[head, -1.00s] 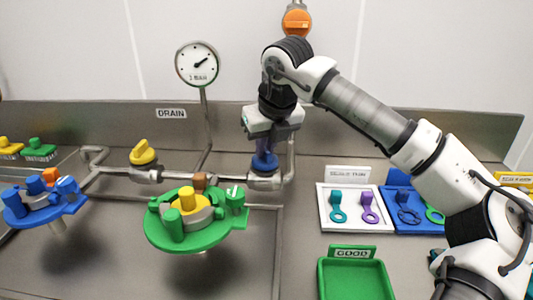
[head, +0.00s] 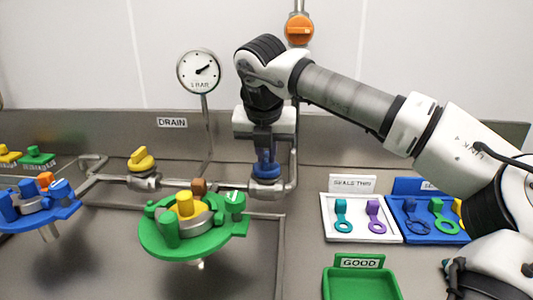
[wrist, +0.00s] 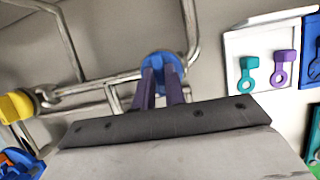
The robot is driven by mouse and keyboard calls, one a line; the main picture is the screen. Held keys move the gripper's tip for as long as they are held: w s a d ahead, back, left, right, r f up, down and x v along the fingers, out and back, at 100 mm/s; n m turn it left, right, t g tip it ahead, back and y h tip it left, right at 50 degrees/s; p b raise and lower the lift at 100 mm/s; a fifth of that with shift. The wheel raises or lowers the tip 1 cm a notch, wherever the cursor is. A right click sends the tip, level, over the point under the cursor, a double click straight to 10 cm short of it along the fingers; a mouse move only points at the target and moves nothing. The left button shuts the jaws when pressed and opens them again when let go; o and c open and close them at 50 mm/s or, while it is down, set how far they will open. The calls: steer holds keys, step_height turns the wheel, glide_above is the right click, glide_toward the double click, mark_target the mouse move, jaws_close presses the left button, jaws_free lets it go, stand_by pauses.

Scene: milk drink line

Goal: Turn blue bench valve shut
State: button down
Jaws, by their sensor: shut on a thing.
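The blue bench valve (head: 266,164) sits on the steel pipe at the back of the bench, right of the yellow valve. My gripper (head: 265,150) points down over it and is shut on its blue handle. In the wrist view the blue valve (wrist: 158,60) shows between and behind the two purple fingers (wrist: 160,88). The fingers hide part of the handle, so its exact angle is hard to tell.
A yellow valve (head: 141,159) is on the same pipe to the left, below a gauge (head: 199,71). A green round fixture (head: 160,246) stands in front. Seal trays (head: 330,236) and a green GOOD tray (head: 335,290) lie to the right. An orange valve (head: 299,30) is on the wall.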

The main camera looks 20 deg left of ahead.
stand_by(0.3)
steer(key=c, duration=1.5)
jaws_free()
steer(key=shift+o, duration=0.2)
steer(key=shift+r, duration=0.1)
steer(key=p+v, duration=0.1)
steer(key=v, duration=1.2)
steer(key=shift+s+r+p, duration=0.2)
steer(key=shift+r+p, duration=0.1)
steer(key=shift+p, duration=0.05)
steer(key=shift+f, duration=0.1)
